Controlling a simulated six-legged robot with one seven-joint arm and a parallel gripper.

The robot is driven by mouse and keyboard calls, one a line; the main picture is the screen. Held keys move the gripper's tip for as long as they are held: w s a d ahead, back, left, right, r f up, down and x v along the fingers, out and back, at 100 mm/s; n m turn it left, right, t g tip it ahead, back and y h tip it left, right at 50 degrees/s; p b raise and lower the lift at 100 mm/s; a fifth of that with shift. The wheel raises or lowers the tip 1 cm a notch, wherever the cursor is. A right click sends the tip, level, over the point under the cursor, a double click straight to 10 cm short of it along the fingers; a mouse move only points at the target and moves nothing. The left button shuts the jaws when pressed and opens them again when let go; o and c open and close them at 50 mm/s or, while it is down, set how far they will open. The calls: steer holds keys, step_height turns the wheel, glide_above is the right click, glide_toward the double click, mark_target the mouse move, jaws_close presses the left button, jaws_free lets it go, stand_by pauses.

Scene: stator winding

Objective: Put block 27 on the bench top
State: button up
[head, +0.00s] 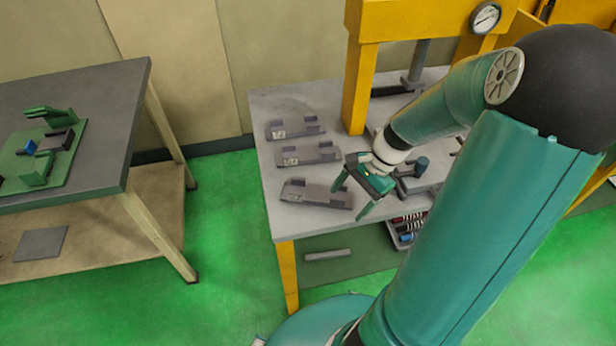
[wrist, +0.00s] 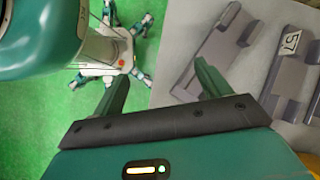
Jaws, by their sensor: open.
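Three grey cradle-like blocks stand in a row on the grey bench top (head: 262,100): a far one (head: 297,128), a middle one (head: 308,155) and a near one (head: 317,194). Their labels are too small to read in the head view, so I cannot tell which, if any, is block 27. My gripper (head: 349,202) is open and empty, over the bench beside the near block. In the wrist view, one block (wrist: 215,58) lies near the right fingertip of my gripper (wrist: 160,88). Another block (wrist: 288,75) there carries a label reading 57.
A yellow press (head: 361,85) stands on the bench behind my arm. A tray of small parts (head: 408,238) and a grey bar (head: 327,254) lie below the top. At left, a table (head: 100,95) holds a green fixture (head: 75,150). Green floor lies between.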

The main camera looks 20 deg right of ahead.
steer(key=s+a+r+n+t+h, duration=0.2)
steer(key=s+a+r+n+h, duration=0.1)
steer(key=a+r+n, duration=0.4)
steer(key=s+a+r+n+t+h, duration=0.2)
steer(key=a+r+n, duration=0.5)
steer(key=r, duration=0.7)
steer(key=shift+s+n+t+h, duration=0.4)
steer(key=shift+n+t+h, duration=0.1)
steer(key=shift+n+t, duration=0.25)
steer(key=shift+a, duration=0.1)
